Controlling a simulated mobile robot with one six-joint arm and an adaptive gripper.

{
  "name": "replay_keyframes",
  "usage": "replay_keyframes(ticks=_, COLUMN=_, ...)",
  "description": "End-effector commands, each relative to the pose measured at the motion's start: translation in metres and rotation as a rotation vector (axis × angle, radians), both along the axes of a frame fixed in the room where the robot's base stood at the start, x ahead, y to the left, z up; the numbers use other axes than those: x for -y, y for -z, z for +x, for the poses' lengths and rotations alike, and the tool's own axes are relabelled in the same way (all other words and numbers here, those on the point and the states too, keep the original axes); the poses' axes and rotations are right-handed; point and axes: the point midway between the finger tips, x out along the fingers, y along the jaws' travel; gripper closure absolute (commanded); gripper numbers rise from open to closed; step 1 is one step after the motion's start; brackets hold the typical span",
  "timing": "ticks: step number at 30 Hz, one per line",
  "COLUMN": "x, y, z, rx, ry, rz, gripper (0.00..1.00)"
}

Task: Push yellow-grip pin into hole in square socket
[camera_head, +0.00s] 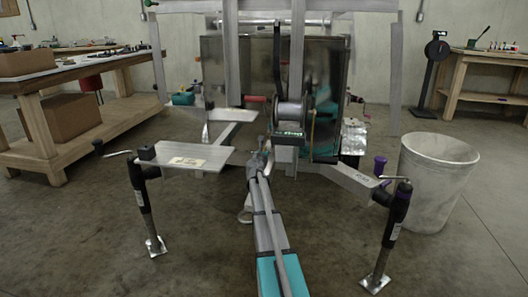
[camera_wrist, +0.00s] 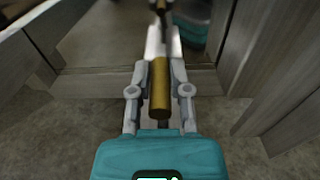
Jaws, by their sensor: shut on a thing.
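In the wrist view the yellow-brown grip of the pin (camera_wrist: 160,88) lies lengthwise between the two grey fingers of my gripper (camera_wrist: 160,78), which are shut on it. Beyond the grip, pale metal and a dark upright rod are blurred; I cannot tell which part is the pin's shaft. In the head view my gripper (camera_head: 261,147) is small, at the trailer's middle front, left of a short grey square metal block (camera_head: 285,157). I cannot tell whether this block is the square socket. No hole shows clearly, and the pin's tip is not distinguishable.
Grey metal beams stand close on the left and right of my gripper in the wrist view. In the head view a flat plate (camera_head: 185,161) and a jack (camera_head: 146,205) are at left, another jack (camera_head: 393,225) and a white bin (camera_head: 435,180) at right.

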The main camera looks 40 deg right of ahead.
Motion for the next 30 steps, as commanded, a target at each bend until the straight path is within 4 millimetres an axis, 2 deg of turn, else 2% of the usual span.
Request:
replay_keyframes(ticks=13, x=0.0000, y=0.0089, z=-0.0001, rx=0.000, ry=0.000, rz=0.000, gripper=1.00)
replay_keyframes(ticks=14, x=0.0000, y=0.0082, z=0.0000, rx=0.000, ry=0.000, rz=0.000, gripper=0.72)
replay_keyframes(ticks=20, x=0.0000, y=0.0077, z=0.0000, rx=0.000, ry=0.000, rz=0.000, gripper=0.35)
replay_keyframes(ticks=30, x=-0.0001, y=0.0077, z=-0.0001, rx=0.000, ry=0.000, rz=0.000, gripper=0.35)
